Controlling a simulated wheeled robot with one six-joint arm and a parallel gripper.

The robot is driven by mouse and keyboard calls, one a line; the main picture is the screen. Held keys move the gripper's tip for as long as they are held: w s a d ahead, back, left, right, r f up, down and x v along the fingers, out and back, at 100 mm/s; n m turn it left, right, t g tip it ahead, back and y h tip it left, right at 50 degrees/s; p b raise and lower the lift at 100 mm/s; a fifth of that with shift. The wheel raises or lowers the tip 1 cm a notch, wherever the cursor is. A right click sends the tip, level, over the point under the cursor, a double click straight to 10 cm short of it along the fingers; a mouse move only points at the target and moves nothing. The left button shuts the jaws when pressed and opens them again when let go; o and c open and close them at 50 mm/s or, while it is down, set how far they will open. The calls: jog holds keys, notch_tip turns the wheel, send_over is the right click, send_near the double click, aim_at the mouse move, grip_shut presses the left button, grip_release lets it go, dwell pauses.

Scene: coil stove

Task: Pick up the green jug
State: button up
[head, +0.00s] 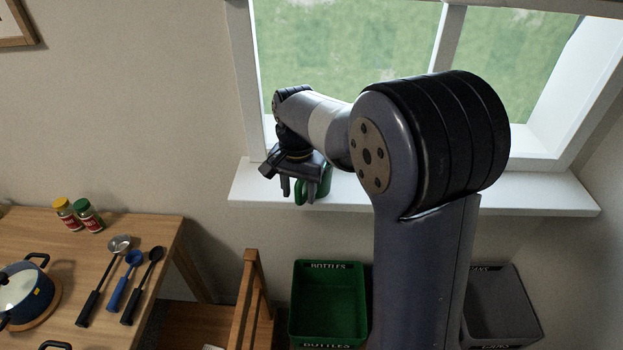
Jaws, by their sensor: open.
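The green jug (325,182) stands on the white window sill in the head view, below the left part of the window. My gripper and wrist hide much of it, and only its right side and a little green between the fingers show. My gripper (292,191) is open and points down at the jug, in front of it from this view. I cannot tell whether the fingers touch the jug or are around part of it.
The sill (480,198) is clear to the right of my arm. A green bottle crate (329,262) and a grey can crate (508,300) stand below. At left, a wooden table (150,232) holds spice jars, utensils and a blue pot (25,290). A wooden chair (248,290) stands beside it.

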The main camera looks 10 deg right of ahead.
jog(key=shift+f, duration=1.1)
grip_shut()
